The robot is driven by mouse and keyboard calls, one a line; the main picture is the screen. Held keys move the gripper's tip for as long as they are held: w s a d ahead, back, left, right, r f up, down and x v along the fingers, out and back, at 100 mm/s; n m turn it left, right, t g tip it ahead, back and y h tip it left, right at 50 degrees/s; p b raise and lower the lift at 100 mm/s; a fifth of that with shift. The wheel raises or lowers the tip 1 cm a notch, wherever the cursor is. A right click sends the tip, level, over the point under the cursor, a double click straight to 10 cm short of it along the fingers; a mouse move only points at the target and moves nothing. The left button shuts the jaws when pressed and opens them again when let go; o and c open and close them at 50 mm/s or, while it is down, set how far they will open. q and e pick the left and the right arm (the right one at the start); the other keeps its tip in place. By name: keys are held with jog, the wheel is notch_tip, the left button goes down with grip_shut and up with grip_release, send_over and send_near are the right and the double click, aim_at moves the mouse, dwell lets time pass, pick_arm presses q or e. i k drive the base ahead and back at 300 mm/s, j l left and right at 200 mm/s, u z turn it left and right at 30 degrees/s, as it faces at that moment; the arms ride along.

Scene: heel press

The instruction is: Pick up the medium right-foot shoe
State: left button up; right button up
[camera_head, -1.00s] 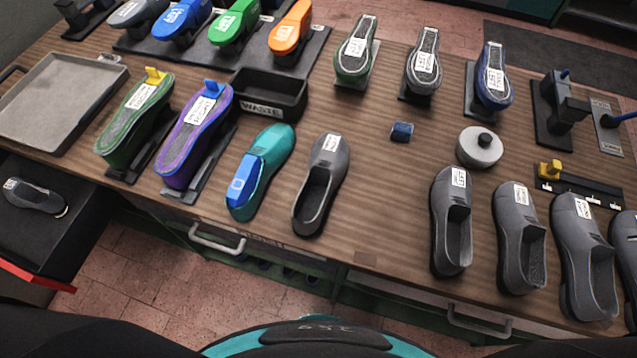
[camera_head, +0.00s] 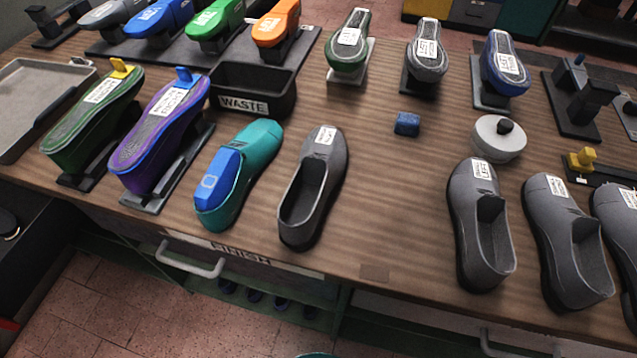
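Several grey shoes with white labels stand on the wooden table. One grey shoe (camera_head: 311,188) stands alone near the middle front, its label too small to read surely. A grey shoe (camera_head: 480,225) at the right has a label that seems to read LEFT. Another grey shoe (camera_head: 568,243) stands to its right, label unreadable. A further grey shoe (camera_head: 622,240) is cut by the right edge. I cannot tell which is the medium right-foot shoe. Neither of my grippers is in view.
A teal and blue form (camera_head: 237,175) stands left of the lone shoe. Green (camera_head: 92,125) and purple (camera_head: 160,135) shoe forms stand on stands farther left. A black WASTE bin (camera_head: 252,90), blue block (camera_head: 407,124) and round white pot (camera_head: 498,140) lie behind. The table (camera_head: 400,190) is clear between the shoes.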

aim_at(321, 167)
jog(key=k+j+z, duration=0.15)
jog(key=j+z, duration=0.2)
jog(key=k+j+z, duration=0.2)
jog(key=z, duration=0.15)
jog(key=k+j+z, duration=0.2)
jog(key=z, duration=0.15)
